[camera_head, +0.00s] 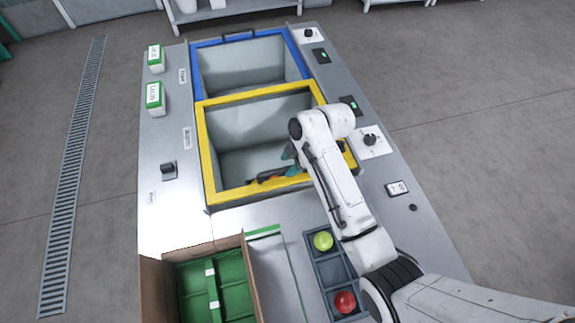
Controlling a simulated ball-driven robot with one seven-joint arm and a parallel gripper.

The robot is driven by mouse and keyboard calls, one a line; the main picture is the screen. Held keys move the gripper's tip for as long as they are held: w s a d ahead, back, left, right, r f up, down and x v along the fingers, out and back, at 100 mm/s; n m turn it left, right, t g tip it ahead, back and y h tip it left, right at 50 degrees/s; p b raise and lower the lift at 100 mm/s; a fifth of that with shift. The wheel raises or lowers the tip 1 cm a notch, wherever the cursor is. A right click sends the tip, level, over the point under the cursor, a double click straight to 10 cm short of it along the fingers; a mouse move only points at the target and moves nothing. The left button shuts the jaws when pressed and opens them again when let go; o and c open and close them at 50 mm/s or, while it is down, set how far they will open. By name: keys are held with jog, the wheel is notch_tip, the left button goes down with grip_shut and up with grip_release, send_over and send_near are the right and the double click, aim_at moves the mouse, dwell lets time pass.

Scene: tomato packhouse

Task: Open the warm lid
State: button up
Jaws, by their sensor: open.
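A yellow-framed well (207,150) lies in the middle of the counter, and a blue-framed well (196,70) lies behind it. I look down into both grey interiors. I cannot tell whether clear panes cover them, and the small labels are too small to read, so I cannot tell which is warm. The blue frame has a dark handle (238,36) on its far edge. My gripper (284,171) is open over the near part of the yellow frame. A dark and orange shape beside it is partly hidden; I cannot tell whether they touch.
A cardboard box (160,290) with green dividers stands at the near left. A dark tray (322,266) holds a green tomato (323,240) and a red tomato (345,302). Knobs (370,140) line the right side; two green-white boxes (154,97) stand at left.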

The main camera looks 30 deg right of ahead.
jog(key=shift+x, duration=1.1)
jog(key=shift+c, duration=0.4)
grip_shut()
